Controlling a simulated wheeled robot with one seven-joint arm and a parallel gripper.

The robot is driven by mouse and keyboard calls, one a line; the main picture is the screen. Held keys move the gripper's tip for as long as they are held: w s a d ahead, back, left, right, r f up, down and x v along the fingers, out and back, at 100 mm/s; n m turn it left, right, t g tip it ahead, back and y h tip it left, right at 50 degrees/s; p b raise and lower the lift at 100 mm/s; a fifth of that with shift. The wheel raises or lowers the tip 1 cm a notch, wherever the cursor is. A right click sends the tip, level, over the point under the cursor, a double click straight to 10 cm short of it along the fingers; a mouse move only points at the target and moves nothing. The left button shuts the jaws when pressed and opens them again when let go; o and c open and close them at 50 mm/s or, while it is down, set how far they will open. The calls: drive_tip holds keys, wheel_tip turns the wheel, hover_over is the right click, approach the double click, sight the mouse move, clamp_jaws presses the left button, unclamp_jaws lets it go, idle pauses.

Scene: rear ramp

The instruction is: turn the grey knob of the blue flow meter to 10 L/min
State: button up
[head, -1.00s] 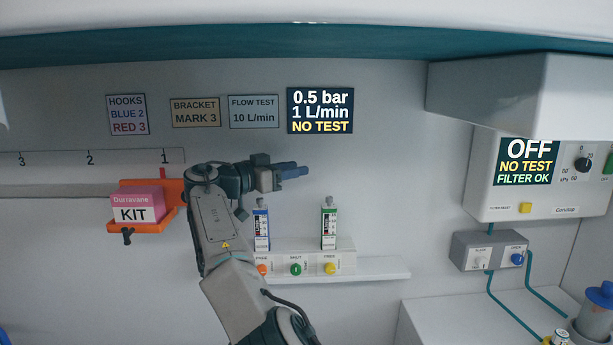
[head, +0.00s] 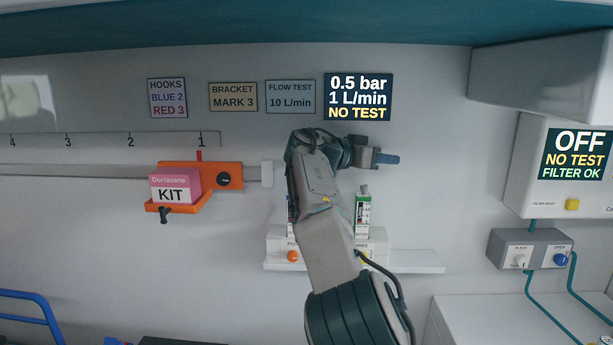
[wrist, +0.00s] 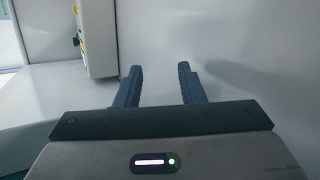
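The blue flow meter (head: 291,208) is mostly hidden behind my arm in the head view; only a sliver of it shows, and its grey knob is hidden. The green flow meter (head: 362,217) stands upright to its right, with a small grey knob on top. My gripper (head: 388,159) is up and to the right of the green meter, pointing right, apart from both meters. In the wrist view my gripper (wrist: 160,70) has its fingers apart with nothing between them. The display (head: 358,97) reads 0.5 bar, 1 L/min, NO TEST.
A FLOW TEST card (head: 290,97) reads 10 L/min. An orange bracket with a pink KIT box (head: 176,188) is at left. A white suction unit (head: 540,195) reading OFF is at right.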

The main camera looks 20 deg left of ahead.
drive_tip(key=d+f+n+g+y+p, duration=0.15)
drive_tip(key=d+f+n+y, duration=0.55)
drive_tip(key=d+f, duration=0.7)
drive_tip(key=s+a+r+n+t+y+p, duration=0.1)
drive_tip(key=s+a+r+n+y, duration=0.15)
drive_tip(key=s+a+y, duration=0.45)
drive_tip(key=s+a+r+n+t+y, duration=0.15)
drive_tip(key=a+n+y, duration=0.3)
drive_tip(key=a, duration=0.45)
drive_tip(key=s+a+r+n+t+y+p, duration=0.1)
drive_tip(key=s+a+r+n+y, duration=0.15)
drive_tip(key=s+a+y, duration=0.5)
drive_tip(key=shift+h, duration=0.8)
drive_tip(key=p+x, duration=0.1)
drive_tip(key=x, duration=0.9)
drive_tip(key=p+x, duration=0.1)
drive_tip(key=x, duration=0.5)
drive_tip(key=shift+w+d+f+p, duration=0.2)
drive_tip(key=shift+w+d+p, duration=0.05)
drive_tip(key=shift+d+p, duration=0.1)
clamp_jaws()
